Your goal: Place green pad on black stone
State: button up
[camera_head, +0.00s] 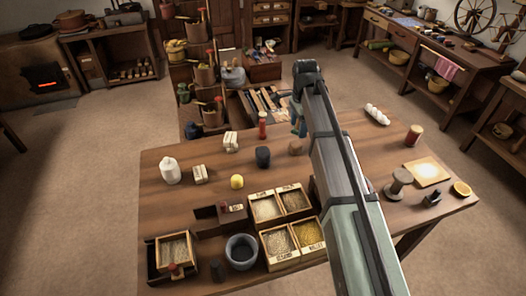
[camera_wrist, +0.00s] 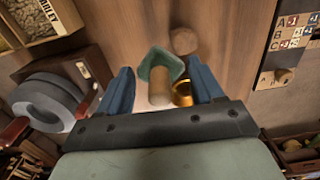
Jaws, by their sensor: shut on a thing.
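My gripper (camera_wrist: 160,75) has its blue fingers on either side of a green pad (camera_wrist: 153,60) in the wrist view. A tan, rod-like piece (camera_wrist: 158,88) overlaps the pad between the fingers. In the head view my gripper (camera_head: 298,127) is above the table's back edge, partly hidden by my arm; the pad is not clear there. A dark, rounded block (camera_head: 263,157), which looks like the black stone, stands on the table to the left of and nearer than my gripper. It is apart from the gripper. I cannot make it out in the wrist view.
A brown round lump (camera_head: 295,147) stands right of the dark block. A red-topped shaker (camera_head: 262,125), a yellow piece (camera_head: 237,182) and pale blocks (camera_head: 231,142) are around it. Grain boxes (camera_head: 290,194) and a dark bowl (camera_head: 242,252) fill the front. Bare wood lies between them.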

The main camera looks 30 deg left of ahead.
aim_at(263, 151)
jog(key=s+a+r+n, duration=0.2)
jog(key=s+a+n, duration=0.5)
jog(key=a+n, duration=0.25)
jog(key=shift+a+f, duration=0.2)
jog(key=shift+f, duration=2.25)
jog(key=shift+a+f, duration=0.2)
jog(key=shift+f, duration=2.2)
jog(key=shift+f, duration=0.15)
jog(key=o, duration=1)
notch_tip(263, 151, up, 12)
jog(key=shift+r, duration=0.2)
